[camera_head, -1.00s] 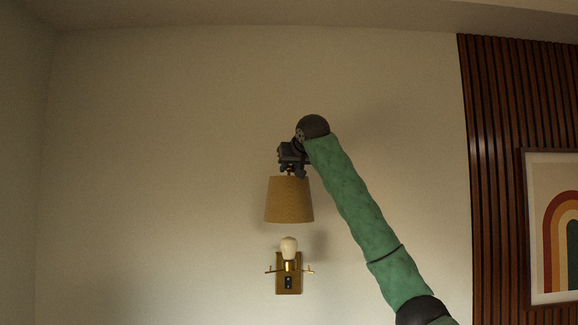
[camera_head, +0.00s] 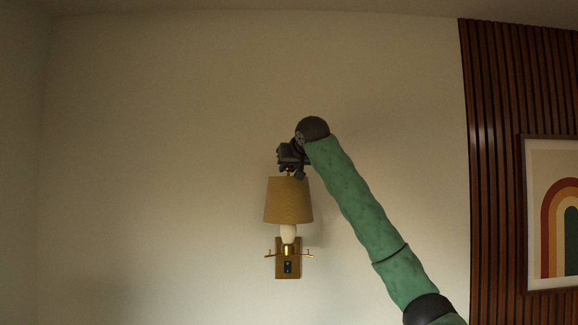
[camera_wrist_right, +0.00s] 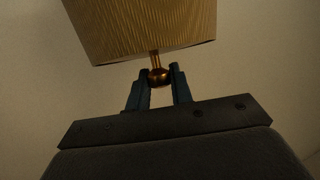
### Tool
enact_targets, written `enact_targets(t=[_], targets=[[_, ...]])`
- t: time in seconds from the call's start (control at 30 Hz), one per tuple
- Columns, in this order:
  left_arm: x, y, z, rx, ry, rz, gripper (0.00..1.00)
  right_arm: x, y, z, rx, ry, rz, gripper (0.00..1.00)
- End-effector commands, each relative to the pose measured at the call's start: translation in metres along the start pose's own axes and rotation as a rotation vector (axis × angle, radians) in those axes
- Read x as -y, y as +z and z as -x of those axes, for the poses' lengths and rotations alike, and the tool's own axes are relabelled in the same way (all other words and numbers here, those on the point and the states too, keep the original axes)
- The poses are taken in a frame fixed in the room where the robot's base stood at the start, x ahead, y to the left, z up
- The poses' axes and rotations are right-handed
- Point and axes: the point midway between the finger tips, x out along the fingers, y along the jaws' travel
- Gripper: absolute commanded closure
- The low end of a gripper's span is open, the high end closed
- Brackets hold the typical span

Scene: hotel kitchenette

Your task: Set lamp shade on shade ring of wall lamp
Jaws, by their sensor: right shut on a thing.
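The tan lamp shade (camera_head: 288,200) hangs upright below my right gripper (camera_head: 290,173) in the head view. In the right wrist view, my right gripper (camera_wrist_right: 160,77) is shut on the brass ball knob (camera_wrist_right: 159,77) at the shade's top; the shade (camera_wrist_right: 145,25) lies beyond it. The wall lamp (camera_head: 288,262) is below, with a brass backplate, a white bulb (camera_head: 288,233) and the brass shade ring's side arms (camera_head: 268,255). The shade's lower rim covers the bulb's top in the head view and is above the side arms. My left gripper is not in view.
The pale wall (camera_head: 150,150) around the lamp is bare. A dark wood slat panel (camera_head: 490,150) and a framed rainbow picture (camera_head: 555,215) are on the right, apart from the lamp.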

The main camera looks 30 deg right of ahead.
Motion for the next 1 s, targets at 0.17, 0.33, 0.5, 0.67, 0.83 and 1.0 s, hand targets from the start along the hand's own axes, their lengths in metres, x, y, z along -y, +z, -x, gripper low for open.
enact_targets(t=[0.17,0.33,0.5,0.67,0.83,1.0], targets=[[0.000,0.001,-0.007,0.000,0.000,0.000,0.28,0.000,0.009,-0.004,0.000,0.000,0.000,1.00],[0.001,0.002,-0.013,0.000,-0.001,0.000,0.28,0.000,0.017,-0.007,-0.001,0.000,0.000,1.00],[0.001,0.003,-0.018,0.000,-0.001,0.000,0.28,0.000,0.025,-0.010,0.000,0.000,0.000,1.00],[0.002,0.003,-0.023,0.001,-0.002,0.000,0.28,0.000,0.032,-0.013,0.000,0.000,0.000,1.00],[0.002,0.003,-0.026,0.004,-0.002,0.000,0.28,0.000,0.036,-0.015,0.000,0.000,0.000,1.00],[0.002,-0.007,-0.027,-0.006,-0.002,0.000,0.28,0.000,0.041,-0.017,-0.001,0.000,0.000,1.00]])
